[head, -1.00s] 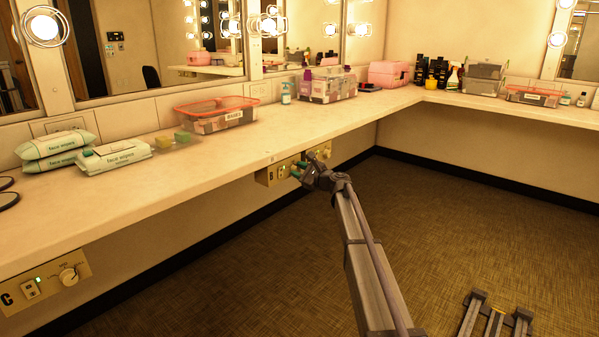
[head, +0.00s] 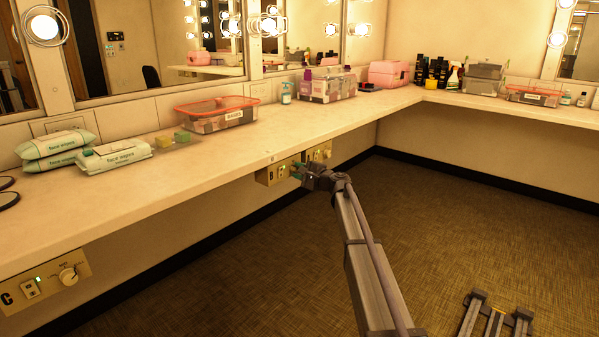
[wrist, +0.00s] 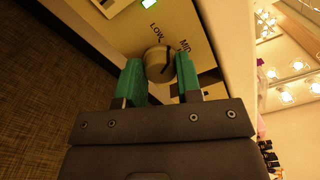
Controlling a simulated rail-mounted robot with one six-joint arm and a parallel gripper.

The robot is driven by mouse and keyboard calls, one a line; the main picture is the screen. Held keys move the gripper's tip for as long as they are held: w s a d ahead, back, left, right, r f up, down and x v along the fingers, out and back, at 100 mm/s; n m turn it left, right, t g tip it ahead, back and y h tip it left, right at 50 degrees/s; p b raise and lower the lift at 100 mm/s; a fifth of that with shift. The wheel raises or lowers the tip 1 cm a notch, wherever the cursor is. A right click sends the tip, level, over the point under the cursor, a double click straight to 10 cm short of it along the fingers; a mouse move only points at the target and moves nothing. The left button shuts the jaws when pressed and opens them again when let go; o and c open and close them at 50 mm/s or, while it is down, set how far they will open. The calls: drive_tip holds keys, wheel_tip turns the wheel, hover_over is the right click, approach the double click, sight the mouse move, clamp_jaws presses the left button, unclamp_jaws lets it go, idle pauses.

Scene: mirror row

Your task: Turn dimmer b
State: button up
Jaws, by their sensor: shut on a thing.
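The panel marked B (head: 265,174) is fixed under the front edge of the counter, mostly visible left of my gripper (head: 298,170). In the wrist view my gripper (wrist: 159,66) has its two green fingers on either side of the round dimmer knob (wrist: 156,60), shut on it. A dark line shows on the knob's face towards the MID side. In the head view the knob is hidden by my gripper.
The counter (head: 215,160) overhangs the panels. Panel C (head: 45,282), with its own knob, is at lower left; another panel (head: 319,153) lies just beyond B. Face wipes (head: 112,155) and a red-rimmed bin (head: 216,117) stand on the counter. The floor (head: 470,220) is open.

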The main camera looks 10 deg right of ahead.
drive_tip(key=n, duration=0.5)
drive_tip(key=shift+n, duration=0.3)
idle(0.4)
drive_tip(key=o, duration=0.9)
drive_tip(key=shift+o, duration=0.2)
drive_tip(key=v, duration=1.1)
drive_tip(key=shift+a, duration=0.1)
